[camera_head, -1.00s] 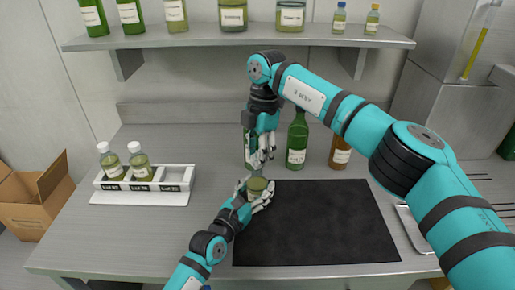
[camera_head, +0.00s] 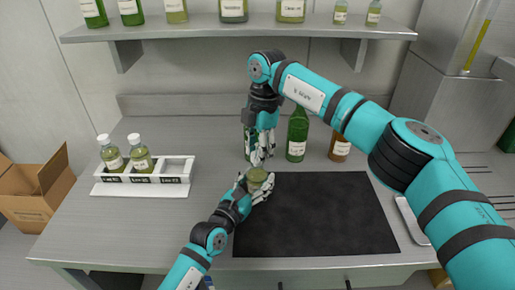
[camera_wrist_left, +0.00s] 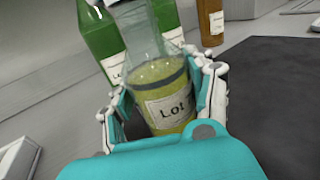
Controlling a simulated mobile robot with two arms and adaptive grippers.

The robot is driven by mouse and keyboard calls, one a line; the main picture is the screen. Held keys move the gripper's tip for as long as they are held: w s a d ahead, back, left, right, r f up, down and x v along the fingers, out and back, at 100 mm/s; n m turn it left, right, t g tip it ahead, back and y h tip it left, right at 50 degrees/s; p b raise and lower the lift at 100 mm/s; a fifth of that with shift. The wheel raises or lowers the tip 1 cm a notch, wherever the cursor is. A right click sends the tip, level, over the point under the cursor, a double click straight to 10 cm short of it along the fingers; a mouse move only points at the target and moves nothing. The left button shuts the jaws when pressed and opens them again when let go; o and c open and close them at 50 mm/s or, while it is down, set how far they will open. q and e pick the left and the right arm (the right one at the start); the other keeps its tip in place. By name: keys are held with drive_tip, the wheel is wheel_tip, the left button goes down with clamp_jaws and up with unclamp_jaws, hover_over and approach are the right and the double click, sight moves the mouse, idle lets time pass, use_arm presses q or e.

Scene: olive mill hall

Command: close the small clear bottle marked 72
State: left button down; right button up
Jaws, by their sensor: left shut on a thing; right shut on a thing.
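The small clear bottle (camera_head: 257,176) holds yellow-green liquid and stands near the mat's left edge. In the left wrist view the bottle (camera_wrist_left: 165,105) is slightly tilted; its label reads "Lot", and the number is hidden. My left gripper (camera_head: 255,184) is shut around its body, and its fingers show on both sides in the left wrist view (camera_wrist_left: 160,95). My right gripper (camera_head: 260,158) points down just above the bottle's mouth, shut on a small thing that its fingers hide. Whether that thing touches the bottle I cannot tell.
A white rack (camera_head: 140,188) at the left holds two white-capped bottles and an empty slot. Green bottles (camera_head: 297,138) and a brown bottle (camera_head: 339,147) stand behind the dark mat (camera_head: 320,220), which is clear on its right. A shelf (camera_head: 240,31) with bottles runs above.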

drive_tip(key=shift+f, duration=0.55)
idle(0.4)
drive_tip(key=m, duration=0.3)
drive_tip(key=shift+m, duration=0.3)
drive_tip(key=m, duration=0.3)
drive_tip(key=shift+m+t, duration=0.3)
drive_tip(key=shift+t, duration=0.1)
drive_tip(key=m, duration=0.5)
drive_tip(key=shift+s+a, duration=0.1)
drive_tip(key=shift+s, duration=0.05)
drive_tip(key=shift+m+t, duration=0.3)
drive_tip(key=shift+m, duration=0.4)
drive_tip(key=o, duration=0.7)
